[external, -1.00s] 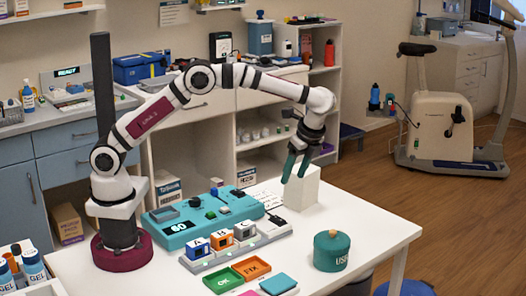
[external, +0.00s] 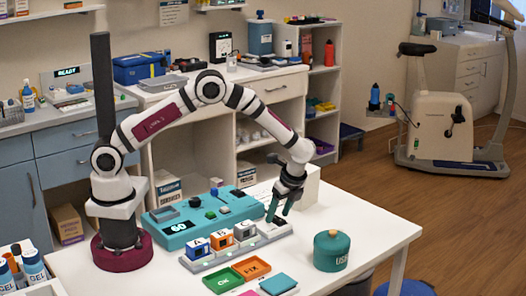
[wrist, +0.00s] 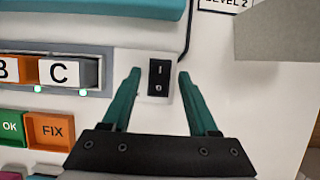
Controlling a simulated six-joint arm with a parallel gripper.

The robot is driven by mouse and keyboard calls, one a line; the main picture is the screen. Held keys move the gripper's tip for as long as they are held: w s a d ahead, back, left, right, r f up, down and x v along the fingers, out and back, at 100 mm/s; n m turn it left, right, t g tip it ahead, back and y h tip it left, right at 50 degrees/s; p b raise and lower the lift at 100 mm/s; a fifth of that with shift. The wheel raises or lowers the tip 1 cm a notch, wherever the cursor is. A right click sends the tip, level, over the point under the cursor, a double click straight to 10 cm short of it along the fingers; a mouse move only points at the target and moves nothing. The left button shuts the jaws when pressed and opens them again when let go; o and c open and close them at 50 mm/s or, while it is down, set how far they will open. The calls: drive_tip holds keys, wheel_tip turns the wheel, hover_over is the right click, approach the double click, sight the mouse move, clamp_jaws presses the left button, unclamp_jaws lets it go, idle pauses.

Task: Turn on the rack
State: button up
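The rack (external: 210,262) is a long grey tray on the white table holding blocks marked A, B and C. In the wrist view the rack's right end (wrist: 105,72) shows block C (wrist: 66,73) and green lights along its front edge. A black rocker switch (wrist: 158,78), marked I and O, sits on a pale plate at that end. My gripper (external: 278,218) is low over the rack's right end. In the wrist view its teal fingers (wrist: 159,76) are open and empty, one on each side of the switch. Whether they touch anything is unclear.
A teal console (external: 180,230) reading 60 stands behind the rack. A white block (external: 306,188) stands behind my gripper. A teal lidded pot (external: 332,252) is to the right. Green OK (external: 222,281) and orange FIX (external: 251,268) trays lie in front.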

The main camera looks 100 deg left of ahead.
clamp_jaws()
drive_tip(key=shift+s+a+t+h, duration=0.2)
drive_tip(key=shift+t+h, duration=0.4)
drive_tip(key=shift+o, duration=0.3)
unclamp_jaws()
drive_tip(key=v, duration=1.6)
